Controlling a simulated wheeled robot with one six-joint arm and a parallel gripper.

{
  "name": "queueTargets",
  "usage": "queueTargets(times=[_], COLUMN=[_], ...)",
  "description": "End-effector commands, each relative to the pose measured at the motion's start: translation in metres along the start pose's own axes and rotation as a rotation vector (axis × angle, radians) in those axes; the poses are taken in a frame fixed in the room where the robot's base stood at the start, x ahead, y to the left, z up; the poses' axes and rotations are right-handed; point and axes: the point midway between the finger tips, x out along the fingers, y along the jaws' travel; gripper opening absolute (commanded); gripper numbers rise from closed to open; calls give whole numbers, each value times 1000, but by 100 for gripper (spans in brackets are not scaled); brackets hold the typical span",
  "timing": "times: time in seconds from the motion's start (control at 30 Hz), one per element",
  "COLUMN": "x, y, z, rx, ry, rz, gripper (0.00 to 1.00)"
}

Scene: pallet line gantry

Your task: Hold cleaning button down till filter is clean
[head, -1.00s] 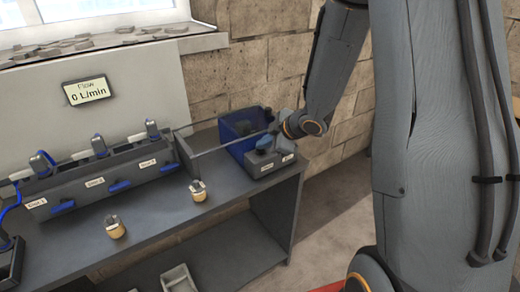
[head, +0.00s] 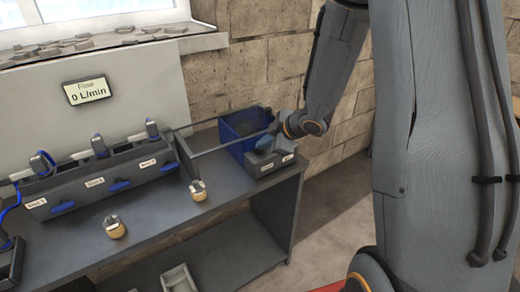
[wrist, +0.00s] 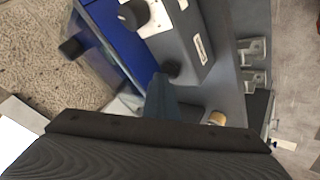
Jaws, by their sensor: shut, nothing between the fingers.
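A grey control box (head: 272,164) with white labels sits at the right end of the bench; the labels are too small to read. In the wrist view the box (wrist: 190,42) has two black round buttons, one near the top (wrist: 133,15) and one lower (wrist: 171,68). My gripper (head: 264,144) is shut and empty, its blue fingers at the box top. In the wrist view my fingertips (wrist: 161,82) are by the lower button; contact cannot be told. A blue bin (head: 238,152) stands behind the box; I cannot make out a filter in it.
A grey rack (head: 100,178) with blue handles stands at the left on the bench (head: 155,213). Two small brass-coloured parts (head: 115,228) (head: 198,192) stand in front. A wall display (head: 88,92) reads Flow 0 L/min. A grey tray (head: 178,279) lies below.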

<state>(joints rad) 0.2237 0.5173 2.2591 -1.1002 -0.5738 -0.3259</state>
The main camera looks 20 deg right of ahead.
Motion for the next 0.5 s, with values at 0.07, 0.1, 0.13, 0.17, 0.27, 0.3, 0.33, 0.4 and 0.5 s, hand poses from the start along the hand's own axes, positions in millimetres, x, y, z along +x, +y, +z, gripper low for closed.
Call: queueTargets(times=[0.07, 0.1, 0.13, 0.17, 0.27, 0.3, 0.33, 0.4, 0.5], x=[0, 0, 0, 0, 0, -1, -1, -3, -6], y=[-1, -1, -1, -1, -1, 0, 0, 1, 3], z=[0, 0, 0, 0, 0, 0, 0, -2, -4], rx=[1, 1, 1, 0, 1, 1, 1, 0, 0], ry=[-1, -1, -1, -1, -1, -1, -1, -1, -1], rz=[-2, -2, -2, -2, -2, -2, -2, -2, -2], gripper=[0, 0, 0, 0, 0, 0, 0, 0, 0])
